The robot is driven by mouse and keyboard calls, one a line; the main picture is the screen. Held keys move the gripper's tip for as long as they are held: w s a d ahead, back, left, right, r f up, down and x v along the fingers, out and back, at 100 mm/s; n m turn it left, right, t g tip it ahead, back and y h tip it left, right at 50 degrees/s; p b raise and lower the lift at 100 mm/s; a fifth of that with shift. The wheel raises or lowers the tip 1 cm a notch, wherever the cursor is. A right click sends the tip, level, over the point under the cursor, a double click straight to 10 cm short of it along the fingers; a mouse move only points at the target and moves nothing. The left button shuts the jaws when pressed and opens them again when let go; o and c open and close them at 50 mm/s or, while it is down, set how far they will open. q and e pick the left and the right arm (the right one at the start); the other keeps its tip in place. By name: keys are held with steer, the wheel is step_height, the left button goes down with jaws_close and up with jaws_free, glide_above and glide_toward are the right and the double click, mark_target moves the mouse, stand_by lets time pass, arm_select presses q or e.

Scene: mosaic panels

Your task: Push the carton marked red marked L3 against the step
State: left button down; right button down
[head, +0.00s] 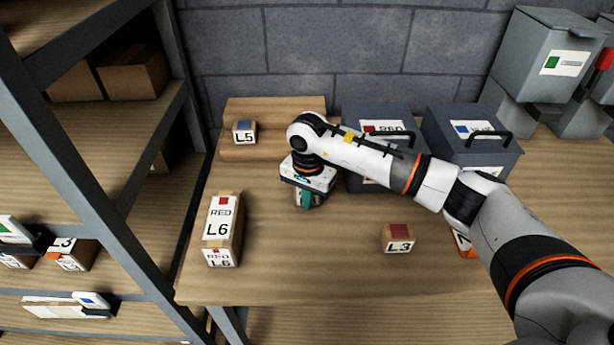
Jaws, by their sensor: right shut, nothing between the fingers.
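The small carton with a red top marked L3 (398,240) stands on the wooden table, right of centre near the front. The wooden step (285,106) runs along the back of the table at the left; my right arm hides part of it. My right gripper (307,201) points down over the table's middle, in front of the step. It is shut and empty. It is left of and farther back than the L3 carton, clearly apart from it. My left gripper is out of view.
A blue-marked L5 carton (244,132) sits at the step. A tall red L6 carton (222,222) stands front left. Two grey lidded boxes (378,118) (470,120) stand at the back right. My arm partly covers an orange-edged item (462,243). Shelving (110,150) borders the left.

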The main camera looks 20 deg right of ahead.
steer(key=shift+w+d+b, duration=0.2)
steer(key=shift+w+b, duration=0.45)
steer(key=shift+w, duration=0.05)
steer(key=shift+w+d+b, duration=0.2)
steer(key=shift+w+b, duration=0.45)
steer(key=shift+s+a+p, duration=0.1)
steer(key=shift+s+p, duration=0.2)
steer(key=shift+s+a+p, duration=0.2)
steer(key=shift+s, duration=0.4)
steer(key=shift+s+a+p, duration=0.15)
steer(key=shift+s+p, duration=0.05)
steer(key=shift+s, duration=0.35)
step_height(320, 180, up, 9)
steer(key=p, duration=0.4)
steer(key=shift+f, duration=0.1)
